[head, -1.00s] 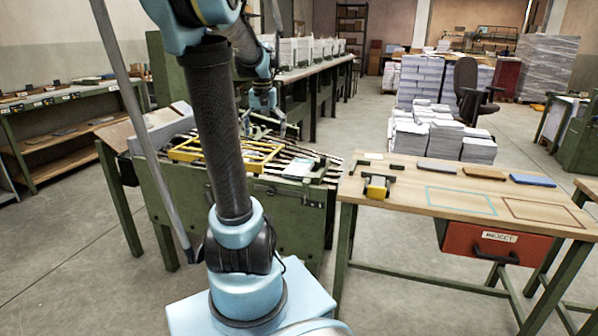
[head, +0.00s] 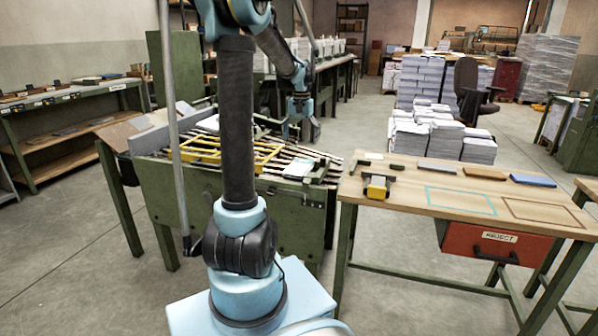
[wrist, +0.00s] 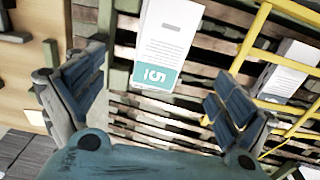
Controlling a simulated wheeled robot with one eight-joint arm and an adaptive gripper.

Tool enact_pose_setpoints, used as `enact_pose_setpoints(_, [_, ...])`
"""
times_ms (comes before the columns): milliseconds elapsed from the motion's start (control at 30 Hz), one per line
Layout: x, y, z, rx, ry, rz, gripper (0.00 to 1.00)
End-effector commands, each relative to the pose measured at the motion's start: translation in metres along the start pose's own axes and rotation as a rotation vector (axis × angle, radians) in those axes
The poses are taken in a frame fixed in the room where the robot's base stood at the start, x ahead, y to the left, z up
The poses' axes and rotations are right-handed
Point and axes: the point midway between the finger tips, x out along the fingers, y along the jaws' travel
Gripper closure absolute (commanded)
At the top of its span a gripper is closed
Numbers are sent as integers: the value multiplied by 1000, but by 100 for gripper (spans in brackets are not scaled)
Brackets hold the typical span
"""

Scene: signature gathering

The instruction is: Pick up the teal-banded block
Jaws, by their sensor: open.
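The teal-banded block (wrist: 166,42) is a white slab with a teal band and a number at its near end. It lies on the slatted rack (head: 325,181), to the right of the yellow frame in the head view, where a pale slab (head: 298,168) appears to be the same block. My gripper (wrist: 157,80) is open and empty, its fingers spread either side of the block's banded end in the wrist view. In the head view my gripper (head: 300,126) hangs above and behind the rack, apart from it.
A wooden table (head: 400,189) with teal and brown outlines, dark, brown and blue slabs and a red reject drawer (head: 492,242) stands right. Paper stacks (head: 425,135) stand behind.

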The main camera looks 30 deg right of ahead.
Motion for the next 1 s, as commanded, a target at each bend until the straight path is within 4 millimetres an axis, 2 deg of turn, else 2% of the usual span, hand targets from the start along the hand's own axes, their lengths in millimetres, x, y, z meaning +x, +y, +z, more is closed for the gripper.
enact_pose_setpoints(100, [21, 0, 0, 0, 0, 0, 6])
enact_pose_setpoints(300, [50, 0, 0, 0, 0, 0, 6])
enact_pose_setpoints(567, [64, -1, 0, -1, 0, 0, 6])
enact_pose_setpoints(900, [104, -6, 4, -1, 0, 0, 6])
enact_pose_setpoints(1000, [111, -6, 4, -1, 0, 0, 6])
